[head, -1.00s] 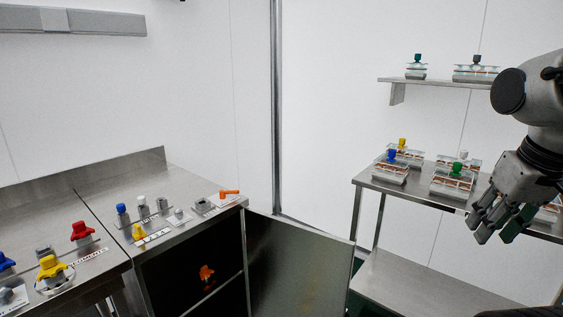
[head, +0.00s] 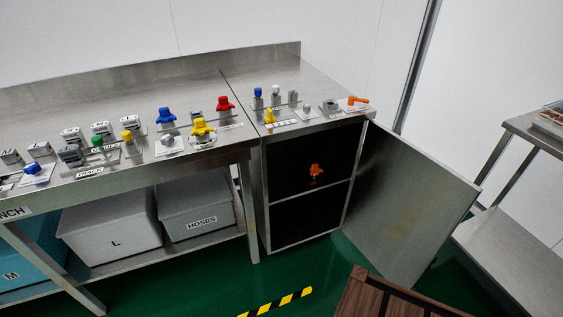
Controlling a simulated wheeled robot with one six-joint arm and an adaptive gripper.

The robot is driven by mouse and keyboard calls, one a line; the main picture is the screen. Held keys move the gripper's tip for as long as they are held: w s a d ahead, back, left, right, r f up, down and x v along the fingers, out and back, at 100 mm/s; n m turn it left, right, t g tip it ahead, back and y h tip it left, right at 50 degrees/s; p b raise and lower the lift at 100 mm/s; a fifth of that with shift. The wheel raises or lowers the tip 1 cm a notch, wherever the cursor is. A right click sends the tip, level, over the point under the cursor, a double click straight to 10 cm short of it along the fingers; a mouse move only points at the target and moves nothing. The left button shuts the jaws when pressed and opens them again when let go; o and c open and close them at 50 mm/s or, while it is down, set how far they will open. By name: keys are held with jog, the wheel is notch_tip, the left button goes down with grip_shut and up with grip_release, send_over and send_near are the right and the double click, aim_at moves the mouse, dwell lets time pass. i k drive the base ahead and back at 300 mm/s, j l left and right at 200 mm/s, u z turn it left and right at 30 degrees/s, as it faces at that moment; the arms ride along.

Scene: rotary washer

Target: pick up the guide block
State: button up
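No part in the head view carries a readable guide block label, so I cannot tell which one it is. An orange knobbed part (head: 316,170) stands on the inner shelf of the open cabinet. On the bench top stand a red knobbed part (head: 225,104), a yellow one (head: 200,128) and a blue one (head: 166,116). A smaller yellow part (head: 269,117) and an orange-handled part (head: 357,100) are on the cabinet top. My gripper is out of the picture.
The cabinet door (head: 405,200) stands wide open to the right. Grey bins labelled L (head: 110,225) and HOSES (head: 195,205) sit under the bench. A brown wooden panel (head: 365,290) is at the bottom. Green floor (head: 225,280) is clear before the cabinet.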

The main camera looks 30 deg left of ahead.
aim_at(73, 152)
jog(key=u, duration=2.5)
